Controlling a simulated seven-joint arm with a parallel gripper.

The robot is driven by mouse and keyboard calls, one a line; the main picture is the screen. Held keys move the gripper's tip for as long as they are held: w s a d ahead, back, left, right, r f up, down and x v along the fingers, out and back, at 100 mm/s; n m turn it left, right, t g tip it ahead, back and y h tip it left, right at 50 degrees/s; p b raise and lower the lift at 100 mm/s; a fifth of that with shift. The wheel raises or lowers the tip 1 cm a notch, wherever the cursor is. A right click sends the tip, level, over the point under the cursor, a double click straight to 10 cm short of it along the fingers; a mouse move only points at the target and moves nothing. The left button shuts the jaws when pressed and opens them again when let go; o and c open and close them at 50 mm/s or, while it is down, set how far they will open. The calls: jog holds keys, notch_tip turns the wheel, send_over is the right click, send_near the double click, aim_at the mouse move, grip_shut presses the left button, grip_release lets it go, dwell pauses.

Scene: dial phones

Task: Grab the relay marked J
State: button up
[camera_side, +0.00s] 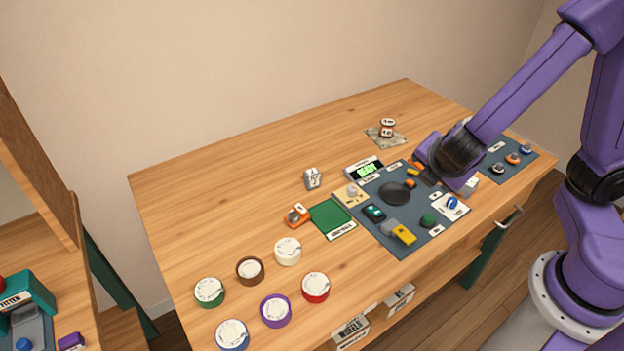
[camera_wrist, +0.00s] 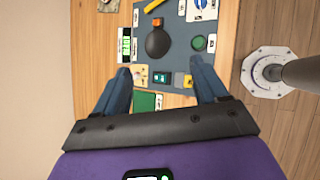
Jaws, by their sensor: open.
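I cannot read a J on any part, so I cannot tell which one is the relay marked J. A small teal block (camera_side: 374,212) lies on the dark blue mat (camera_side: 395,240); it also shows in the wrist view (camera_wrist: 162,77), between my fingers in the picture. A grey and yellow part (camera_side: 402,234) lies near it on the mat. The hand hides part of the mat in the side view.
A black disc (camera_side: 396,193) and a green knob (camera_side: 428,220) sit on the mat. A lit green display (camera_side: 365,168) stands behind it, and a green pad (camera_side: 329,215) lies to its left. Several round dials (camera_side: 275,310) lie front left. The table's back left is clear.

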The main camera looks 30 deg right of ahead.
jog(key=w+a+f+n+t, duration=0.2)
jog(key=w+f+n+t, duration=0.1)
jog(key=w+n, duration=0.15)
jog(key=w+a+f+n+t, duration=0.2)
jog(key=w+n, duration=0.1)
jog(key=w, duration=0.2)
jog(key=n+t+y, duration=0.3)
jog(key=n+y, duration=0.1)
jog(key=n, duration=0.4)
send_near(314, 180)
jog(key=x, duration=0.2)
jog(key=d+x, duration=0.1)
jog(key=x, duration=0.2)
jog(key=shift+w, duration=0.15)
jog(key=shift+a+x, duration=0.25)
jog(key=shift+x, duration=1.3)
jog(key=shift+a+x, duration=0.2)
jog(key=shift+x, duration=1.35)
jog(key=shift+f, duration=0.1)
jog(key=c, duration=1.1)
